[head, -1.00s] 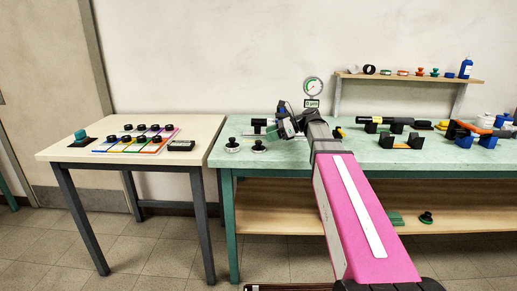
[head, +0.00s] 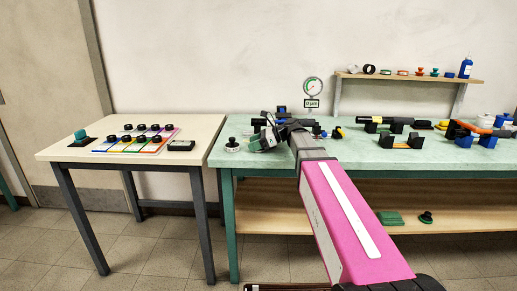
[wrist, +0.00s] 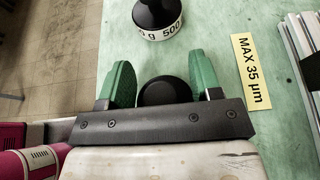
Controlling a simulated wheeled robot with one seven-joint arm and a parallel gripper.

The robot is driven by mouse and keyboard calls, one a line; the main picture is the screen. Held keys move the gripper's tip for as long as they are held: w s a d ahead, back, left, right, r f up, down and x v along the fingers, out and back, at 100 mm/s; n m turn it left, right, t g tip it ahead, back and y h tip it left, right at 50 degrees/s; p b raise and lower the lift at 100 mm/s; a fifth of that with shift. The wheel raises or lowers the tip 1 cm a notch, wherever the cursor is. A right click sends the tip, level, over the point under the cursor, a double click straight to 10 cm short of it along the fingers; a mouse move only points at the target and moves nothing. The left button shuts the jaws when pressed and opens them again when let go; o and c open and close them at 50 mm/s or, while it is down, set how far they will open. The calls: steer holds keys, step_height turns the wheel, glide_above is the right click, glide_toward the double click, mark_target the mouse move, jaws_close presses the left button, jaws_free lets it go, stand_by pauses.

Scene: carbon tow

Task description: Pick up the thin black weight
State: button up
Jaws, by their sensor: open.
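My gripper (wrist: 163,75) is open, with its two green fingers apart. A round black knob (wrist: 165,92) lies between the fingers in the wrist view, with a gap on each side; whether it belongs to the thin black weight I cannot tell, as the gripper body hides its lower part. A black weight with a white band marked 500 g (wrist: 158,18) stands just beyond the fingertips. In the head view a black-knobbed weight (head: 232,145) stands on the green bench, left of my gripper (head: 258,143).
A yellow label "MAX 35 µm" (wrist: 250,71) lies right of the fingers. A round gauge (head: 313,85) stands behind my arm. Black supports and a dark tube (head: 387,120) are to the right. A pale table (head: 70,153) stands left.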

jaws_close()
